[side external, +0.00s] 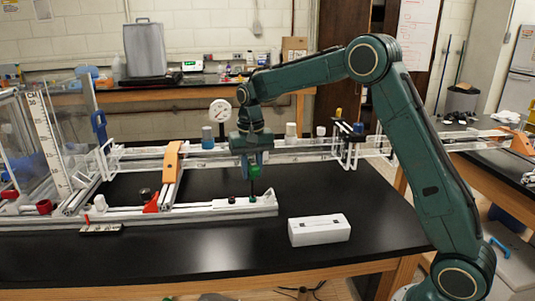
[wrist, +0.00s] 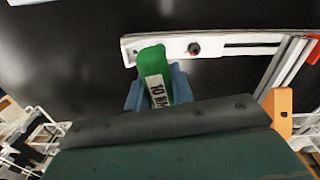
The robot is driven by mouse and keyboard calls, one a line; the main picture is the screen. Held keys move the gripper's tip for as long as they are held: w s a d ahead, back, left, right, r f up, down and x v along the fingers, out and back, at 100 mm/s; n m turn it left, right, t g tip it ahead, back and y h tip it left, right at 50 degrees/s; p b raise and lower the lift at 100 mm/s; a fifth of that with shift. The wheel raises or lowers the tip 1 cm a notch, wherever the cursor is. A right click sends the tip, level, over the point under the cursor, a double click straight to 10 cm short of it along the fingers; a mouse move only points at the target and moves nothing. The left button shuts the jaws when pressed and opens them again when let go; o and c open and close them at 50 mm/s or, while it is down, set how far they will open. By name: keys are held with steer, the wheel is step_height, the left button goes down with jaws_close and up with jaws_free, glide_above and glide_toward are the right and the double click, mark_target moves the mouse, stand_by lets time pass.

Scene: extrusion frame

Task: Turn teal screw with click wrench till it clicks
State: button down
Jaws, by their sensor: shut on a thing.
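My gripper (side external: 252,160) is shut on the green click wrench (side external: 256,187). In the wrist view the green wrench body, with a white "10 N..." label, stands between my gripper's blue fingers (wrist: 154,92). In the side view the wrench points down, its thin dark shaft reaching toward the right end of the white slotted plate (side external: 218,204). I cannot tell whether its tip touches a screw. No teal screw head can be made out; the wrench covers the plate's end in the wrist view. A dark red-tinged screw (wrist: 194,48) sits beside it on the plate.
A white box (side external: 319,229) with a dark slot lies right of the frame on the black table. An orange bracket (side external: 171,162) stands on the rails to the left. A white dial gauge (side external: 220,112) and blue jar (side external: 207,138) stand behind.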

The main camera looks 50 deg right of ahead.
steer(key=shift+f+m, duration=0.1)
steer(key=shift+m, duration=0.3)
steer(key=shift+m, duration=0.6)
steer(key=shift+m, duration=0.3)
steer(key=shift+m, duration=0.4)
steer(key=shift+m, duration=0.6)
steer(key=shift+n, duration=1)
